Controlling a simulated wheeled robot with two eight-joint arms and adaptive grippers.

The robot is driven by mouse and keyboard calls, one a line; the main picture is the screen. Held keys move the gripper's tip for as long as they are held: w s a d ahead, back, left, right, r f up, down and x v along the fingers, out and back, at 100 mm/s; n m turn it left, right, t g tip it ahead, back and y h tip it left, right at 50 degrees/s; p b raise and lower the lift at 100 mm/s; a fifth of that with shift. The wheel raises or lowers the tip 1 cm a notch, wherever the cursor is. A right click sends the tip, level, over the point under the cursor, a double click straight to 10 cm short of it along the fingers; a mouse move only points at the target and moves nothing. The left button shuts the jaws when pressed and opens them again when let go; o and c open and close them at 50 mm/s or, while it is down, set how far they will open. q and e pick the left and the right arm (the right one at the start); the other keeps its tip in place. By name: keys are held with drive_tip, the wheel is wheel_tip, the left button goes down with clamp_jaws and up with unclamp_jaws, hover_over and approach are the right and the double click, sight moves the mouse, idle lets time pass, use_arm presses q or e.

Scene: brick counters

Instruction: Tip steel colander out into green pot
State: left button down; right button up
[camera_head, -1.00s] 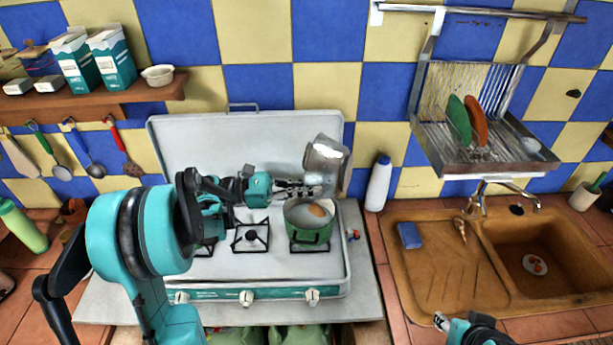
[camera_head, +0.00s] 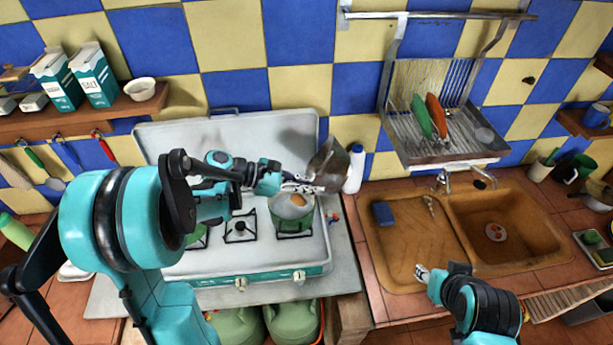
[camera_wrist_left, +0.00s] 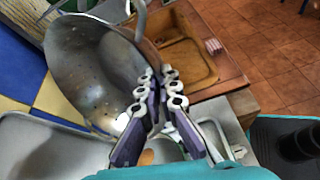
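The steel colander (camera_head: 329,165) is tilted steeply on its side, above and just right of the green pot (camera_head: 293,220) on the hob. My left gripper (camera_head: 307,186) is shut on the colander's rim. In the left wrist view the fingers (camera_wrist_left: 160,100) close on the edge of the perforated colander (camera_wrist_left: 92,65), and its visible bowl looks empty. An orange-brown item (camera_head: 298,200) lies in the pot. My right gripper (camera_head: 422,273) is in front of the sink, away from the pot; its fingers are too small to read.
A white bottle (camera_head: 355,170) stands close right of the colander. The raised hob lid (camera_head: 230,135) is behind. A dish rack (camera_head: 440,150) hangs above the sink (camera_head: 500,232). A shelf (camera_head: 80,118) with cartons is at left.

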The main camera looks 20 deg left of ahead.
use_arm(q)
drive_tip(key=d+f+m+g+y+p, duration=0.1)
drive_tip(key=d+f+y+p, duration=0.3)
drive_tip(key=y, duration=0.8)
drive_tip(key=shift+d+m+p, duration=0.5)
drive_tip(key=shift+d+m, duration=0.3)
drive_tip(key=shift+d, duration=0.35)
drive_tip(key=shift+a, duration=0.1)
drive_tip(key=shift+f, duration=0.1)
